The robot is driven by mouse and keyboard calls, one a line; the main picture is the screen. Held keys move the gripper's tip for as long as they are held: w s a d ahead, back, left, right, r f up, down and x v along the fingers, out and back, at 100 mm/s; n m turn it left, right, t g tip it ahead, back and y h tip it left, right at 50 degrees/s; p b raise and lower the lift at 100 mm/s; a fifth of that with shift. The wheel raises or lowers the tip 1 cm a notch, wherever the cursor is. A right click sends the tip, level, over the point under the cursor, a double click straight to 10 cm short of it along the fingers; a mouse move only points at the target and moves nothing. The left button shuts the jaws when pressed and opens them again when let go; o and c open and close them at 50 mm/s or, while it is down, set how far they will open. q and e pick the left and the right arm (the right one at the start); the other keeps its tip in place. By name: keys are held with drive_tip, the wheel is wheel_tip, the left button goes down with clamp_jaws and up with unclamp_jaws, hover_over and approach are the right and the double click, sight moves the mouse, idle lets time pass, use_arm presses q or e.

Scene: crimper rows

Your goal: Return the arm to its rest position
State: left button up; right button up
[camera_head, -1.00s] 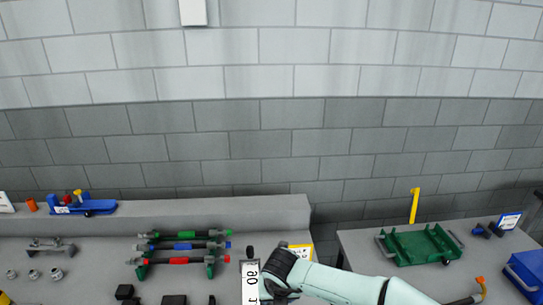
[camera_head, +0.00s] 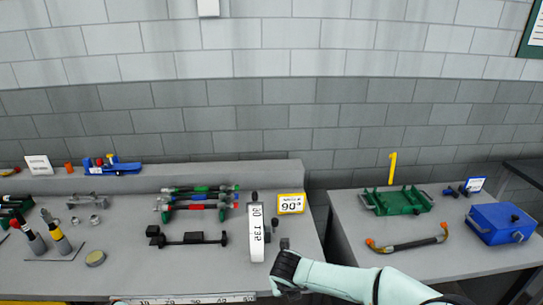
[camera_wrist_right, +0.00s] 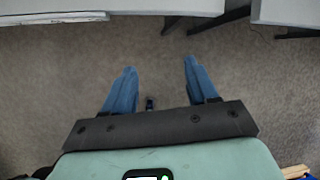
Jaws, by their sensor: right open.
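My right arm (camera_head: 350,280) comes in from the lower right of the head view, pale green with a dark wrist joint, in front of the left bench's front right corner. Its fingers are not visible there. In the right wrist view my right gripper (camera_wrist_right: 160,66) shows two blue fingers spread wide apart, with nothing between them but grey floor below. Bench edges lie beyond the fingertips at the top of that view. My left gripper is not in view.
The left bench (camera_head: 130,270) holds colored-handled tools (camera_head: 197,205), a white labelled roll (camera_head: 257,232) and a black tool (camera_head: 187,238). The right bench (camera_head: 455,262) holds a green tray (camera_head: 398,202), a blue box (camera_head: 498,222) and a curved hose (camera_head: 408,245). A gap separates the benches.

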drive_tip(key=w+d+f+n+h, duration=0.1)
drive_tip(key=d+f+n, duration=0.25)
drive_tip(key=f, duration=0.25)
drive_tip(key=w+d+f+n, duration=0.1)
drive_tip(key=d+f+n, duration=0.25)
drive_tip(key=f, duration=0.35)
drive_tip(key=s+d+f+n+y, duration=0.2)
drive_tip(key=s+f+n, duration=0.7)
drive_tip(key=f+n, duration=0.2)
drive_tip(key=s+a+f+n+g+y, duration=0.1)
drive_tip(key=s+n, duration=0.4)
drive_tip(key=s, duration=0.5)
drive_tip(key=s+f+n+g+y, duration=0.2)
drive_tip(key=s+f+n+g, duration=0.2)
drive_tip(key=s, duration=0.6)
drive_tip(key=shift+a+f+n+y, duration=0.35)
drive_tip(key=shift+f+n+y, duration=0.05)
drive_tip(key=shift+f+n, duration=0.55)
